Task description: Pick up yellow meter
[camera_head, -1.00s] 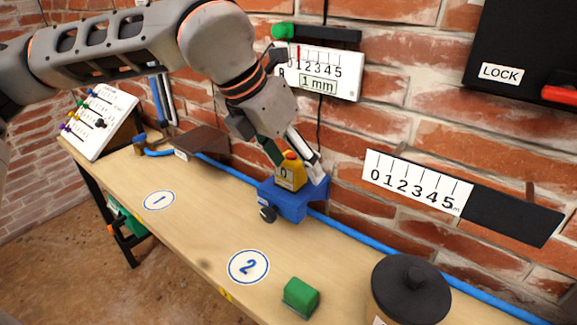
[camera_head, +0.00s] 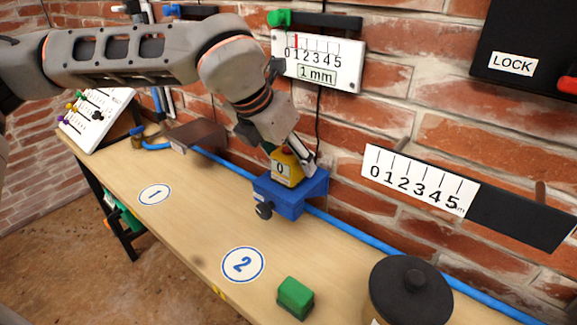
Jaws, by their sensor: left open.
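The yellow meter (camera_head: 284,171) has a white face reading 0 and sits on a blue stand (camera_head: 289,196) against the brick wall. My left gripper (camera_head: 292,157) comes down over the meter from above, with its fingers around the meter's upper part. The gripper is open. The fingers hide the meter's top, and I cannot tell whether they touch it. My right gripper is not in view.
A green block (camera_head: 295,297) and a dark-lidded jar (camera_head: 409,292) stand at the bench's front right. A blue pipe (camera_head: 372,239) runs along the wall. A white 0–5 scale (camera_head: 418,180) hangs at right. The bench (camera_head: 196,222) is clear around labels 1 and 2.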

